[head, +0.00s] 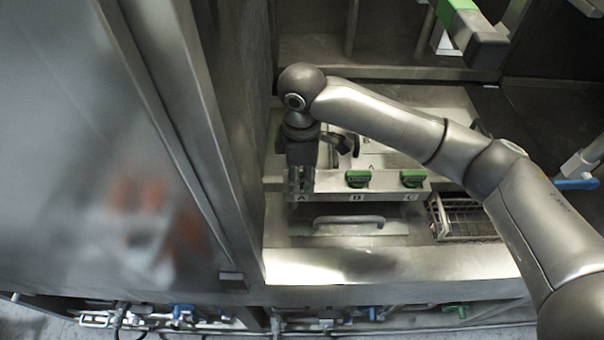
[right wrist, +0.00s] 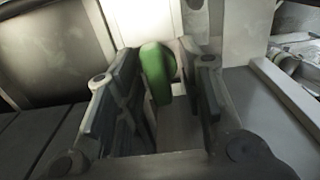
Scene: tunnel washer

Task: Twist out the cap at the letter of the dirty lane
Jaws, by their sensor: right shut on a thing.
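My right gripper (head: 302,185) reaches down at the letter A end of the metal bar, over the place above that letter. In the right wrist view its fingers (right wrist: 170,95) are closed on a green cap (right wrist: 157,72), which shows between them. In the head view this cap is hidden by the gripper. Two more green caps stand on the bar: the cap at letter B or D (head: 358,178), whose letter is hard to read, and the cap at C (head: 412,178). My left gripper is not in view.
A metal handle (head: 348,221) lies on the panel in front of the bar. A wire basket (head: 462,219) stands right of it. A tall steel wall (head: 225,130) rises close on the left of the gripper. A green-topped part (head: 460,8) is at the upper right.

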